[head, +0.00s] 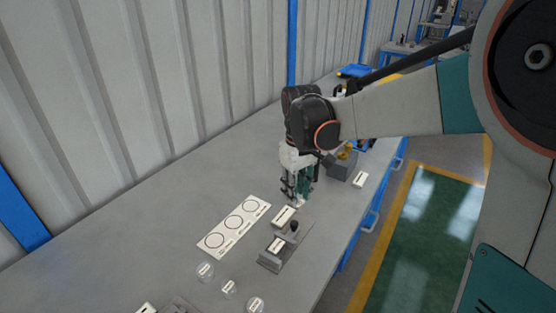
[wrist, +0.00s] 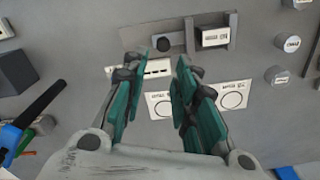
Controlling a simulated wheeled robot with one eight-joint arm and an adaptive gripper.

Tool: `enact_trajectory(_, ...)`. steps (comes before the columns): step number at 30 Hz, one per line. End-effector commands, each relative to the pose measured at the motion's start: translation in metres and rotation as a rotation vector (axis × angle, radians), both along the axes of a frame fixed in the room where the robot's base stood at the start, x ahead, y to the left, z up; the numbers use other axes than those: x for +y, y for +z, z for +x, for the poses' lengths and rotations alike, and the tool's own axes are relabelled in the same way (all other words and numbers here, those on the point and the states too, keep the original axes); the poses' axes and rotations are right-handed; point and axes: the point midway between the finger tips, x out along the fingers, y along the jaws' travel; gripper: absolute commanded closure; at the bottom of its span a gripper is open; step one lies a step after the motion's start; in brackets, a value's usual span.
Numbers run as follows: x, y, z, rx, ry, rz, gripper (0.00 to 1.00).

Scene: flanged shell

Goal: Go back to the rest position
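My gripper (head: 296,199) is over the grey workbench (head: 160,215), pointing down, in the head view. In the wrist view its two green-padded fingers (wrist: 157,64) stand apart with nothing held between them. A grey fixture (head: 274,262) with a black knob and a white label lies just in front of it; it also shows in the wrist view (wrist: 182,40), beyond the fingertips. A white label plate (head: 283,216) lies near the fingertips. The height of the fingertips above the bench is hard to tell.
A white card with three circles (head: 215,241) lies left of the gripper. Several labelled round pieces (head: 205,271) stand in front. A dark grey block (head: 341,169) and another label (head: 360,180) are behind. A corrugated wall (head: 130,90) borders the bench; its left part is clear.

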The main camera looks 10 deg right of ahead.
Motion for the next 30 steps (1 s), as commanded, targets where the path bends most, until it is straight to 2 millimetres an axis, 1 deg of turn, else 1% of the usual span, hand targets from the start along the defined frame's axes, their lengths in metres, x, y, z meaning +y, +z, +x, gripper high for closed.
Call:
enact_trajectory(4, -0.001, 0.004, -0.004, -0.011, -0.006, 0.0, 0.73)
enact_trajectory(8, -0.004, 0.016, -0.018, -0.051, -0.032, 0.004, 0.73)
enact_trajectory(15, -0.011, 0.043, -0.058, -0.169, -0.107, 0.017, 0.73)
enact_trajectory(19, -0.015, 0.053, -0.08, -0.235, -0.149, 0.027, 0.73)
enact_trajectory(24, -0.019, 0.061, -0.109, -0.321, -0.202, 0.041, 0.73)
enact_trajectory(30, -0.023, 0.064, -0.142, -0.42, -0.263, 0.065, 0.73)
